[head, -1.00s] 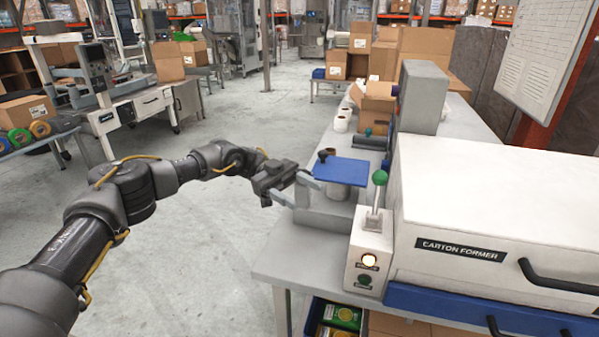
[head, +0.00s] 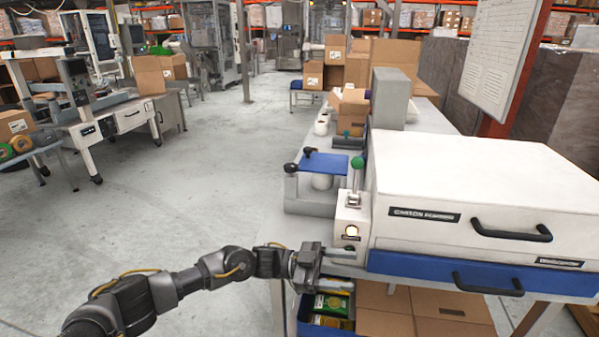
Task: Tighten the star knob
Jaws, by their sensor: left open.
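A small fixture with a blue plate (head: 325,162) stands on the bench left of the carton former. One dark knob (head: 290,168) sits at the fixture's left end and another dark knob (head: 310,151) at the plate's back left; both are too small to tell which is star-shaped. My right gripper is out of view.
The white carton former (head: 470,185) fills the bench's right side, with a blue drawer and black handles. A blue bin (head: 305,312) with green and yellow packs and cardboard boxes (head: 385,300) sit below. Open grey floor (head: 170,210) lies to the left.

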